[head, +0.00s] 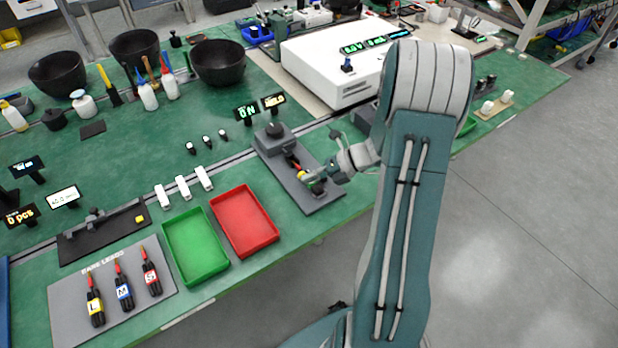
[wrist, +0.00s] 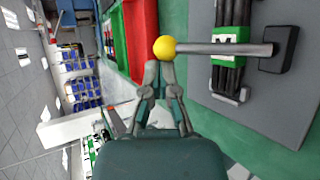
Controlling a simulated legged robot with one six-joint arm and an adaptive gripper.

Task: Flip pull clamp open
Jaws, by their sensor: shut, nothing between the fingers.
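The pull clamp shows in the wrist view as a grey lever (wrist: 225,49) with a yellow ball knob (wrist: 165,48) at its left end and a dark block (wrist: 279,49) at its right. The lever lies across a bundle of black leads (wrist: 229,78) with a green-and-white label. My gripper (wrist: 159,72) is shut and empty, its fingertips just below the knob; whether they touch it I cannot tell. In the head view my gripper (head: 318,181) is over the front end of the grey fixture plate (head: 323,204) and hides much of the clamp there.
A red tray (head: 245,221) and a green tray (head: 196,246) lie left of the fixture. A dark block with a round knob (head: 274,130) stands at the plate's back. A white instrument (head: 325,80) stands behind. The bench's front edge is close by.

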